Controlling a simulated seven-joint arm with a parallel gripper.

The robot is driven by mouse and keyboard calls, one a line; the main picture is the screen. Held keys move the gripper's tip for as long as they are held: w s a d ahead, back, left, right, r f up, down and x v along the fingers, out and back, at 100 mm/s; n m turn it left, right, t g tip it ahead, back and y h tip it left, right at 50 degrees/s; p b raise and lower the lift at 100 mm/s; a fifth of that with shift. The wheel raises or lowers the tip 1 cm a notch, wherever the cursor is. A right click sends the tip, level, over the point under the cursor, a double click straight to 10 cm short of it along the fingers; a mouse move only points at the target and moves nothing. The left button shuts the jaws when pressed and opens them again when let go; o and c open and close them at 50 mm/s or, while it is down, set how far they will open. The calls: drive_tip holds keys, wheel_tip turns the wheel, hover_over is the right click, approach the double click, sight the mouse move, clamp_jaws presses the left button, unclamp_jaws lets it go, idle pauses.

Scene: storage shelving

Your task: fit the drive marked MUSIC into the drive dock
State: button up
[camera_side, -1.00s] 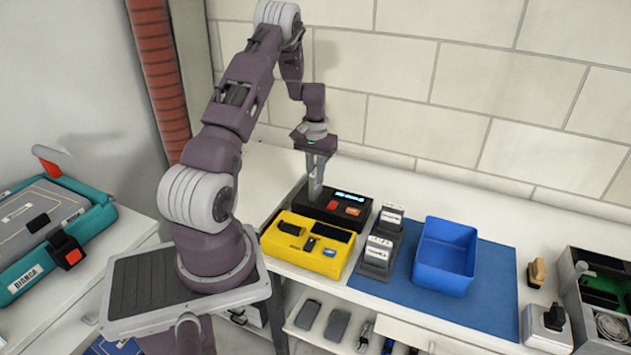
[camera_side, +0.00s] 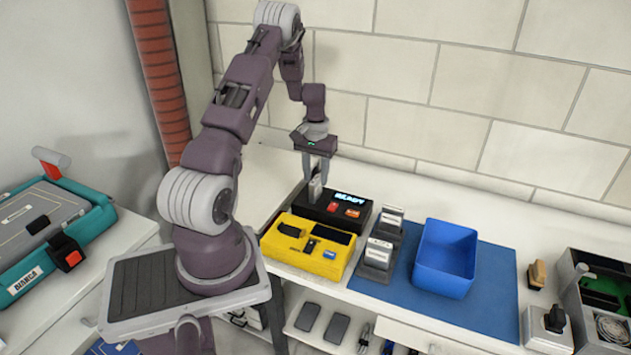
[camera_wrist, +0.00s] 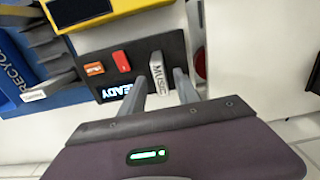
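The drive marked MUSIC (camera_wrist: 158,72) stands upright in the black drive dock (camera_wrist: 132,50), at the end beside the display. The dock (camera_side: 352,201) also shows in the side view, its display lit; the wrist view reads READY. The drive's top (camera_side: 315,189) shows in the side view. My gripper (camera_wrist: 160,92) is open, with one finger on each side of the drive and a gap visible to each. In the side view my gripper (camera_side: 317,172) is above the dock's left end. The drive's lower part is hidden inside the dock.
A yellow unit (camera_side: 285,250) lies in front of the dock. A grey rack holding drives with white labels (camera_side: 378,254) stands to its right, beside a blue bin (camera_side: 445,258) on a blue mat (camera_side: 497,300). The tiled wall (camera_side: 450,110) is behind.

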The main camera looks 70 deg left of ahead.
wheel_tip(320, 180, up, 10)
drive_tip(key=f, duration=0.1)
drive_tip(key=w+d+r+m+t, duration=0.2)
drive_tip(key=d+r+m, duration=0.2)
drive_tip(key=d+r, duration=1.4)
drive_tip(key=s+d+r+m+t, duration=0.1)
drive_tip(key=s+d+m+t, duration=0.2)
drive_tip(key=s+d, duration=1.4)
drive_tip(key=d+m, duration=0.2)
drive_tip(key=shift+s+d+r+t, duration=0.2)
drive_tip(key=shift+d+t, duration=0.1)
drive_tip(key=shift+d, duration=0.1)
drive_tip(key=shift+w, duration=0.1)
